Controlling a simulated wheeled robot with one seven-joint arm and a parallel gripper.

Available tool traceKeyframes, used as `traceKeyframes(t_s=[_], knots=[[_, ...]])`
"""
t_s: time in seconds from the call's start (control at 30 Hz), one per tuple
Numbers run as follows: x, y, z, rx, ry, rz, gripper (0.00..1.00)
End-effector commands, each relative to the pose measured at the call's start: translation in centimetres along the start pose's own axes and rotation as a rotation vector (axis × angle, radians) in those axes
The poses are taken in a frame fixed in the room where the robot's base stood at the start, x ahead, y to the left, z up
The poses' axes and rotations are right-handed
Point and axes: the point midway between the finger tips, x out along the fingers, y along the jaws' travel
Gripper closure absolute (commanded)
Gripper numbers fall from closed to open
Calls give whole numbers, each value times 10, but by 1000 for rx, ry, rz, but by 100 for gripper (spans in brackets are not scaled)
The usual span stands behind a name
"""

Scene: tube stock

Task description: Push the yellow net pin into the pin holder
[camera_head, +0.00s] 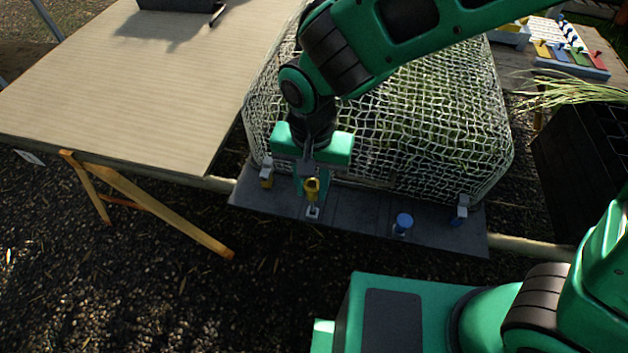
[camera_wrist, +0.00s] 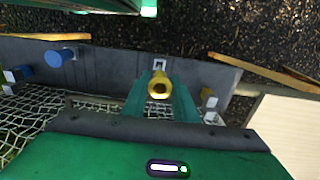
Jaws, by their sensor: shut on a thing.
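The yellow net pin (camera_head: 311,187) is between the fingers of my gripper (camera_head: 312,192). It also shows in the wrist view (camera_wrist: 160,86), seen end-on between the two green fingers (camera_wrist: 160,98). My gripper is shut on it and points down over the grey board. A small pale holder (camera_head: 313,212) stands on the board just below the pin in the head view; it also shows just beyond the pin in the wrist view (camera_wrist: 159,64). I cannot tell whether the pin touches or enters it.
A white net (camera_head: 440,110) covers a bulky shape behind the grey board (camera_head: 350,220). A blue pin (camera_head: 403,223) stands on the board to the right. Pale fittings sit at the board's left (camera_head: 266,168) and right (camera_head: 462,207). A ribbed table (camera_head: 130,90) is at left.

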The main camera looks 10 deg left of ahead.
Motion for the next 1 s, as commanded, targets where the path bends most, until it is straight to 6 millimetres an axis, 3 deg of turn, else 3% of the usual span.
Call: traceKeyframes(t_s=[1.0], knots=[[9, 0, 0, 0, 0, 0, 90]])
